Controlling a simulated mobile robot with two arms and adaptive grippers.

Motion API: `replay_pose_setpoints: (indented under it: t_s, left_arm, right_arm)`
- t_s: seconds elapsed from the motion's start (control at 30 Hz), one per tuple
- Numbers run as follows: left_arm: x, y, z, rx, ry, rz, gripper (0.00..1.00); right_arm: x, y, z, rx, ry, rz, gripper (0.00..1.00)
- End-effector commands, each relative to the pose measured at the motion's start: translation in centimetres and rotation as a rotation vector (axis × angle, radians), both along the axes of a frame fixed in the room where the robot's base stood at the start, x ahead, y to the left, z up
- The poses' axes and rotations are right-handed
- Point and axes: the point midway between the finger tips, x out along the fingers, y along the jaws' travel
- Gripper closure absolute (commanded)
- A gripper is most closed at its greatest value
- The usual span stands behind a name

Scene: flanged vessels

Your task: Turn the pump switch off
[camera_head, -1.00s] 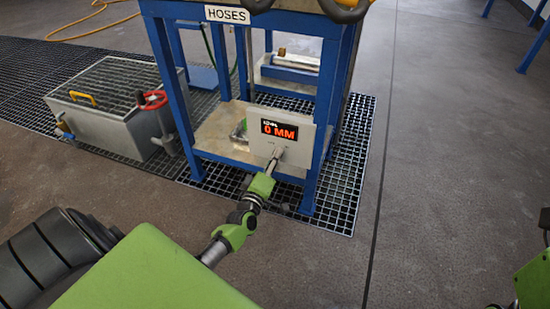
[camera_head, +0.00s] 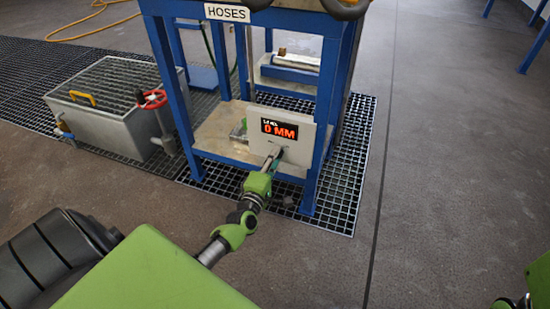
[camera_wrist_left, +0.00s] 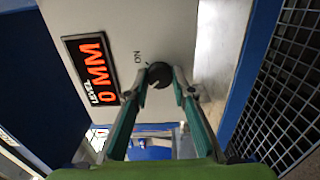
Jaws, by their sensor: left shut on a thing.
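A pale panel (camera_head: 298,146) with a red-lit level display (camera_head: 280,130) reading "0 MM" is on the blue stand's lower shelf. Its dark round switch knob (camera_wrist_left: 159,72) shows in the left wrist view, with an "ON" label beside it. My left gripper (camera_head: 275,158) is at the panel below the display. In the left wrist view its fingertips (camera_wrist_left: 159,82) are on either side of the knob, shut on it. The knob's pointer direction and any "OFF" label cannot be made out. Only green and grey parts of my right arm show at the lower right edge.
Floor grating (camera_head: 345,190) lies below. The floor to the right is open.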

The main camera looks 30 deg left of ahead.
Motion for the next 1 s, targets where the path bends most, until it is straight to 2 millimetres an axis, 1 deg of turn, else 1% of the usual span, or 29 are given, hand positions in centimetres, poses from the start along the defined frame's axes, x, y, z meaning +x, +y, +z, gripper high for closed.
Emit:
replay_pose_setpoints:
  t_s: [0.2, 0.23, 0.27, 0.3, 0.67, 0.77, 0.87, 1.0]
  left_arm:
    - [-0.1, 0.0, -0.1, -0.003, 0.002, 0.000, 0.98]
    - [-0.1, 0.0, -0.2, -0.003, 0.002, 0.000, 0.69]
    - [-0.1, 0.0, -0.1, -0.003, 0.002, 0.000, 0.61]
    - [-0.1, 0.0, -0.1, -0.003, 0.002, 0.000, 0.60]
    - [-0.3, -0.1, -0.1, -0.001, 0.001, 0.000, 0.60]
    - [-1.2, -0.3, -0.2, -0.002, 0.003, 0.000, 0.60]
    - [-2.8, -0.7, -0.2, -0.003, 0.003, 0.000, 0.60]
    - [-5.8, -1.4, -0.3, -0.003, 0.004, 0.000, 0.60]
  right_arm:
    - [0.1, 0.0, -0.1, 0.000, 0.004, 0.000, 0.60]
    - [0.2, 0.0, -0.1, -0.001, 0.005, 0.000, 0.60]
    - [0.2, 0.0, -0.1, -0.001, 0.005, 0.000, 0.60]
    - [0.2, 0.0, -0.1, -0.001, 0.006, 0.000, 0.60]
    - [0.3, -0.1, -0.3, 0.004, 0.014, -0.001, 0.60]
    - [0.3, 0.0, -0.3, 0.003, 0.012, -0.001, 0.60]
    - [0.2, 0.0, -0.2, 0.002, 0.011, -0.001, 0.60]
    - [0.2, 0.0, -0.2, 0.001, 0.010, 0.000, 0.60]
